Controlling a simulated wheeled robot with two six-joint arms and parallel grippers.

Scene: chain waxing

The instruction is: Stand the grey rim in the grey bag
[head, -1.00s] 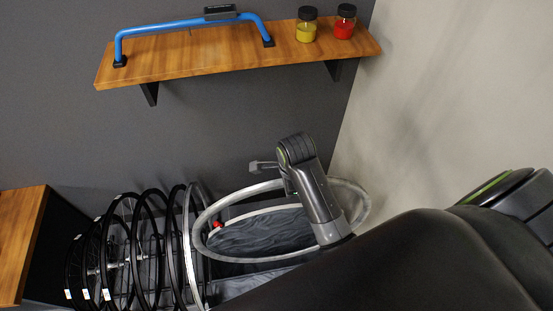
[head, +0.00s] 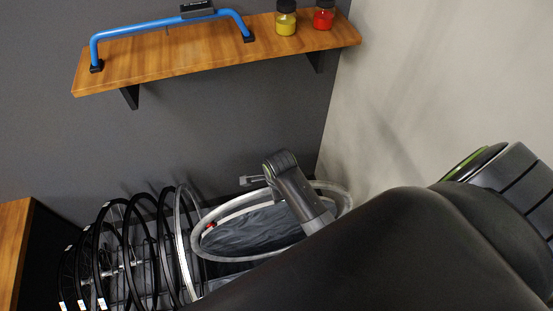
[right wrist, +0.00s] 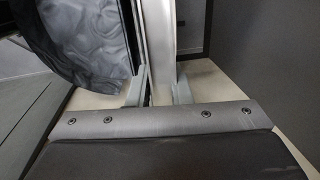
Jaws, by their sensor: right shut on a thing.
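The grey rim (head: 194,240) is a thin light grey ring, seen as a tilted ellipse in the head view. It lies over and around the opening of the grey bag (head: 248,234); I cannot tell how far it is inside. My right gripper (head: 250,180) is at the rim's far side, shut on it. In the right wrist view the rim (right wrist: 160,45) runs upright between the fingers (right wrist: 160,90), with the bag's dark grey cloth (right wrist: 85,45) to its left. My left gripper is not in view.
Several black rims (head: 102,255) and one pale rim (head: 182,225) stand in a rack left of the bag. Above, a wooden shelf (head: 180,62) holds a blue bar (head: 165,24) and yellow (head: 286,20) and red (head: 323,17) jars. The pale wall is close on the right.

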